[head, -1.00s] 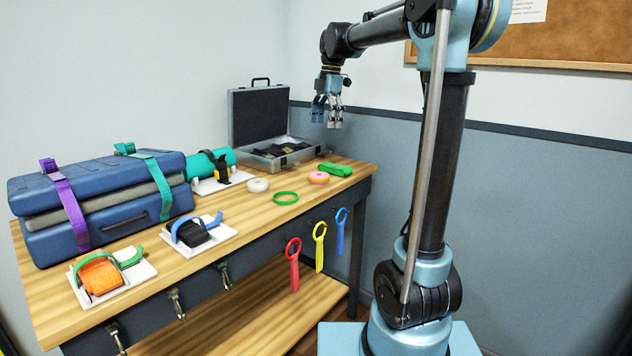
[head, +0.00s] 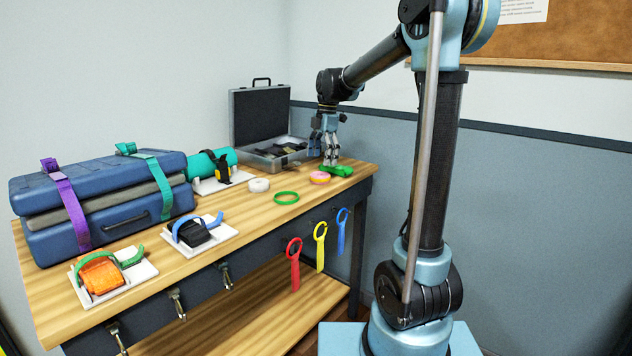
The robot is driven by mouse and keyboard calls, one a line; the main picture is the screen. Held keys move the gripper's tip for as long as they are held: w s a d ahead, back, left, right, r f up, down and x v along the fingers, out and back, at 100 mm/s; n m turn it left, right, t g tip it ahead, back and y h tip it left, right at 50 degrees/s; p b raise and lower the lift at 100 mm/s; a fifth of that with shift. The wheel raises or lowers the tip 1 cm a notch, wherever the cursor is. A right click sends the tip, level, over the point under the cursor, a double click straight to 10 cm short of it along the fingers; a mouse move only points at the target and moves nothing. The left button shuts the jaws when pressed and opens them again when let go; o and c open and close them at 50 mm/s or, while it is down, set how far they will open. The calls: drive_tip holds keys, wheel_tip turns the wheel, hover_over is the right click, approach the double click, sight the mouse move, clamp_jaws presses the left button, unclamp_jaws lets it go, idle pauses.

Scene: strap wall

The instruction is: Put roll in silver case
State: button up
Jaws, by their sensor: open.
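The open silver case (head: 283,162) stands at the back of the wooden table with its lid up and dark items inside. Several roll-like things lie in front of it: a white roll (head: 259,185), a flat green ring (head: 287,198) and a pink and yellow roll (head: 320,178). A green bundle (head: 343,171) lies at the right, near the table's far end. My gripper (head: 331,163) is open and points down, low at the green bundle, partly covering it. I cannot tell whether the fingers touch it.
Blue cases (head: 105,195) with purple and teal straps fill the left. Orange (head: 100,278) and black (head: 194,232) strapped items sit on white plates.

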sight(320, 174)
drive_tip(key=shift+s+a+f, duration=0.1)
drive_tip(key=shift+s+f, duration=0.05)
drive_tip(key=shift+f, duration=1.15)
drive_tip(key=shift+s+a+f, duration=0.1)
drive_tip(key=shift+f, duration=1.15)
drive_tip(key=c, duration=1.2)
drive_tip(key=shift+r, duration=0.1)
drive_tip(key=shift+c, duration=0.5)
